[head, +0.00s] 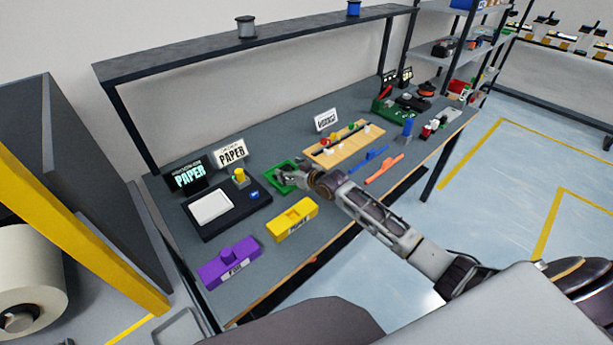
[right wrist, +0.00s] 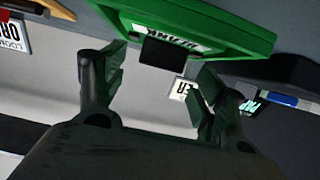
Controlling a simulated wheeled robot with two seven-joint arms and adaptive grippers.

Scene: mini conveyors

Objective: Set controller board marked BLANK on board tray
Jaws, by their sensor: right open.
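A green piece (head: 281,187) lies on the workbench beside my right gripper. In the right wrist view, a green piece with a raised rim (right wrist: 215,25) carries a label reading BLANK, upside down. A black block (right wrist: 163,52) shows just under that label. My right gripper (head: 297,179) is open and empty; in the right wrist view its fingers (right wrist: 160,75) stand apart, one on each side of the block. I cannot tell whether they touch anything. The gripper partly covers the green piece in the head view. I cannot tell which thing is the board tray. My left gripper is not in view.
A black unit with a white plate (head: 211,206), a yellow block (head: 292,219) and a purple block (head: 229,262) stand to the left. A wooden rack (head: 343,144), blue bar (head: 369,158) and orange bar (head: 384,169) lie to the right. Green items (head: 384,111) stand farther back.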

